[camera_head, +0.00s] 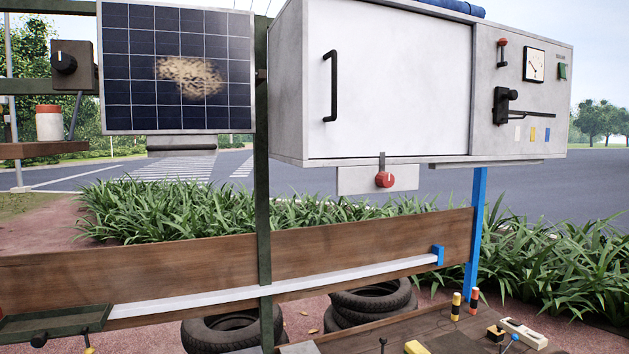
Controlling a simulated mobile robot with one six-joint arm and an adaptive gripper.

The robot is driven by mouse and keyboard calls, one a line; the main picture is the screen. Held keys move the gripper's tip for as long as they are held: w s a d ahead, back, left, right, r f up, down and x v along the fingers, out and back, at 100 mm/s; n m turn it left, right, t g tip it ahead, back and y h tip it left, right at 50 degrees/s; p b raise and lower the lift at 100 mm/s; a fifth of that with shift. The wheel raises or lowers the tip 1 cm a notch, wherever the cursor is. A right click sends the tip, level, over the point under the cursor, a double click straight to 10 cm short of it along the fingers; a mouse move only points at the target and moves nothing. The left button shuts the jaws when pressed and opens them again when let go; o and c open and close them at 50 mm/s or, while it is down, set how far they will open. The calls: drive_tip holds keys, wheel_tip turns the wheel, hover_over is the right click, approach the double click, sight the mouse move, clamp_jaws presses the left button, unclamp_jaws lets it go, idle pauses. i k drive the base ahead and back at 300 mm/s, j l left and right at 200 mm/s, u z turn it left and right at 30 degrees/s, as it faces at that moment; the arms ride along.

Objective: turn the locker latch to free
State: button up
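The locker (287,75) is a pale grey cabinet with a closed white door (400,85) and a black vertical handle (330,87) at the door's left. The latch appears to be the red round knob (384,180) on a small grey plate (352,180) below the door's bottom edge. A grey upright bar (382,160) rises from the knob and overlaps the lower edge of the door. A small light mark shows on the knob. My gripper is not in view.
A control panel (545,85) with a gauge (534,65) and levers is right of the door. A solar panel (130,70) with a brown patch hangs left. Below are a wooden board (130,256), a blue post (477,230) and a bench (380,335) with small parts. Space before the latch looks clear.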

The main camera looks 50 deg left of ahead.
sight(383, 179)
drive_tip(key=u, duration=1.65)
